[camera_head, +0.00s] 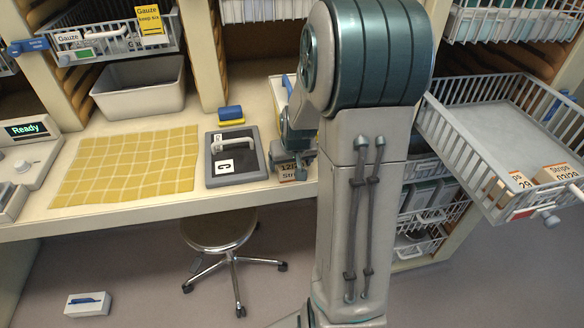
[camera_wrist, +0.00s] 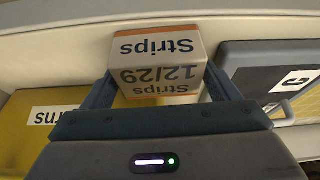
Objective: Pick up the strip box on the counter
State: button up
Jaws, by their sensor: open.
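The strip box (camera_wrist: 161,62) is white with orange bands and reads "Strips" and "12/29", upside down in the wrist view. In the head view the strip box (camera_head: 290,174) stands at the counter's (camera_head: 110,205) front edge, partly hidden by my arm. My gripper (camera_wrist: 160,84) is open, with one blue finger on each side of the box. The wrist view does not clearly show whether the fingers touch it. In the head view my gripper (camera_head: 296,155) is just above and behind the box's printed face.
A dark case (camera_head: 222,171) with a grey handle lies left of the box. A yellow mat (camera_head: 128,165) lies further left. A wire basket (camera_head: 470,165) holding other strip boxes (camera_head: 556,174) juts out at right. A stool (camera_head: 218,228) stands below the counter.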

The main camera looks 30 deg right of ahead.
jog(key=c, duration=0.7)
jog(key=shift+c, duration=0.2)
jog(key=shift+r, duration=0.1)
